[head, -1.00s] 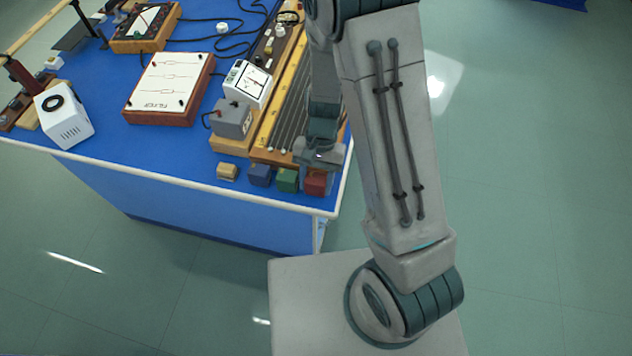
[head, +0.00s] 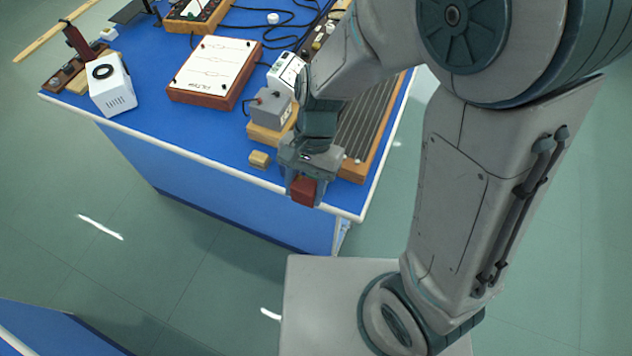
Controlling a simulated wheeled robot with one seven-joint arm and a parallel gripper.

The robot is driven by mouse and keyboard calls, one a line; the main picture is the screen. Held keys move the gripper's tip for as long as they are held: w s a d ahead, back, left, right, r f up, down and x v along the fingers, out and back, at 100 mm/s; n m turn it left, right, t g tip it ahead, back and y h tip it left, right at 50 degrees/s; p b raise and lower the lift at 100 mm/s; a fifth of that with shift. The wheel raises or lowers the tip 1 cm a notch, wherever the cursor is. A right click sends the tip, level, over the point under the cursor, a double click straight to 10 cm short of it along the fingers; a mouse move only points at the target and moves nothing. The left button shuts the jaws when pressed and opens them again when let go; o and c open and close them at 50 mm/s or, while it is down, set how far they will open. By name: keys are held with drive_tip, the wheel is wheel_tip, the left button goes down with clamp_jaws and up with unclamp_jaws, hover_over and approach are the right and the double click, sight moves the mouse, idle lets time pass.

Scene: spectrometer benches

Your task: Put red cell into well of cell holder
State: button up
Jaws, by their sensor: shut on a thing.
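The red cell (head: 303,191) is a small dark red block in the head view. My gripper (head: 304,195) is shut on it, with one finger on each side, and holds it at the bench's front edge. The cell appears lifted, but its height above the bench is hard to judge. I cannot tell for certain which thing is the cell holder, and no well shows. A grey box (head: 271,107) on a wooden base stands behind and left of my gripper. The blue and green blocks are not visible; my gripper covers that area.
A small tan block (head: 259,159) lies left of my gripper. A white-topped panel (head: 213,68) and a white lamp-like box (head: 111,84) stand farther left. A ribbed wooden rack (head: 366,125) is at the right. Blue bench top (head: 190,135) is clear at the front left.

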sight(303, 186)
drive_tip(key=shift+r+p, duration=1.3)
drive_tip(key=shift+r, duration=0.2)
